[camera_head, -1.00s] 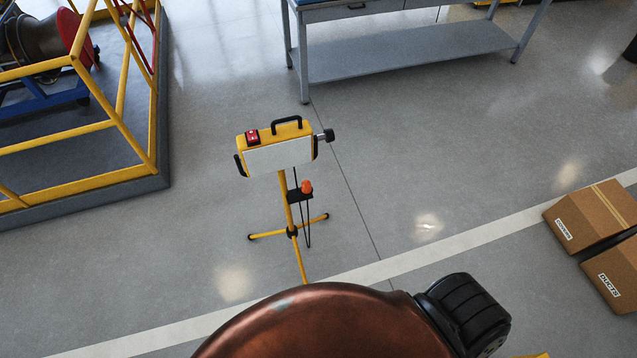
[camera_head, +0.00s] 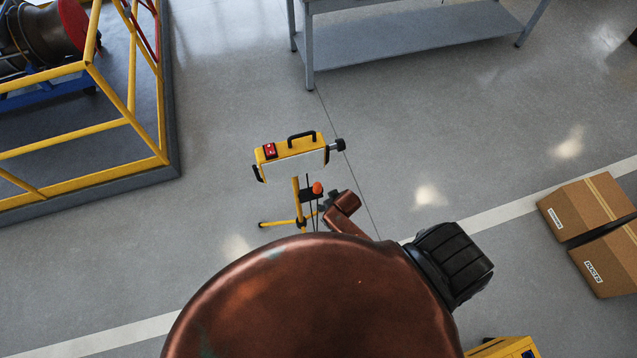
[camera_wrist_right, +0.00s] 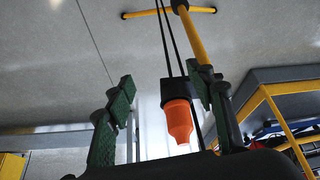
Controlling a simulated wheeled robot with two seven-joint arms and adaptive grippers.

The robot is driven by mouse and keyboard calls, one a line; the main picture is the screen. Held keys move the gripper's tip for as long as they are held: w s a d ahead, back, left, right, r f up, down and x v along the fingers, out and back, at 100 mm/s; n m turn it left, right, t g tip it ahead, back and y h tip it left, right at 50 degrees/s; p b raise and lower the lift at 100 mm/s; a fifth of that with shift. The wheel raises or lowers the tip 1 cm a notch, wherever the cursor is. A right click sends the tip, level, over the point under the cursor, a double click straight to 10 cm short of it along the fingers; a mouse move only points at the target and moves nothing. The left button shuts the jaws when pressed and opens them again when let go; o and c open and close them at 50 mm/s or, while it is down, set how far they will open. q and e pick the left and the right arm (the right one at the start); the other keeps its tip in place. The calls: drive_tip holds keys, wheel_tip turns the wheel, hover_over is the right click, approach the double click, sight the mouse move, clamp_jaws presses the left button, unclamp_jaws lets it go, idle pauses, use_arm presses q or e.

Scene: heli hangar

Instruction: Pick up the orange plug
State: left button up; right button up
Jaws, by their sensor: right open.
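The orange plug (camera_head: 317,188) sits at a small black holder (camera_head: 307,195) on the yellow work-light stand (camera_head: 296,190). In the right wrist view the plug (camera_wrist_right: 179,120) shows close up, with its black collar and black cord. My right gripper (camera_wrist_right: 163,86) is open there. The plug appears between its two green-padded fingers, nearer the right one; I cannot tell whether they touch. In the head view the right gripper (camera_head: 327,202) is small and dark, just beside the plug, partly hidden by my arm. My left gripper is not in view.
The yellow work light (camera_head: 292,158) tops the stand. A grey workbench (camera_head: 420,40) stands behind, and a yellow-railed platform (camera_head: 125,125) stands at the left. Cardboard boxes (camera_head: 585,207) lie at the right. The floor between them is clear.

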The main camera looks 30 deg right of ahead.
sight(319, 188)
drive_tip(key=shift+t, duration=0.4)
drive_tip(key=w+r, duration=0.1)
drive_tip(key=r, duration=0.1)
drive_tip(key=w+r, duration=0.2)
drive_tip(key=r, duration=0.1)
drive_tip(key=w+a+r+p, duration=0.1)
drive_tip(key=r, duration=0.2)
drive_tip(key=shift+w+r, duration=0.1)
drive_tip(key=shift+w, duration=0.05)
drive_tip(key=shift+x, duration=0.95)
drive_tip(key=x, duration=0.4)
drive_tip(key=shift+b, duration=0.3)
drive_tip(key=shift+w+f, duration=0.15)
drive_tip(key=shift+f, duration=0.25)
drive_tip(key=shift+d, duration=0.1)
drive_tip(key=c, duration=0.3)
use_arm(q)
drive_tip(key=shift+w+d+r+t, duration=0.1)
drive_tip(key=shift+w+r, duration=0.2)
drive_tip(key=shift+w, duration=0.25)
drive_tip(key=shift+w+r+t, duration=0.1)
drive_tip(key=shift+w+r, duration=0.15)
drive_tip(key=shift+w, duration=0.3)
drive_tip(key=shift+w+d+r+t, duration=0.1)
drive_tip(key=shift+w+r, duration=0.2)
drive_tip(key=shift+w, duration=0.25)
use_arm(e)
drive_tip(key=c, duration=1)
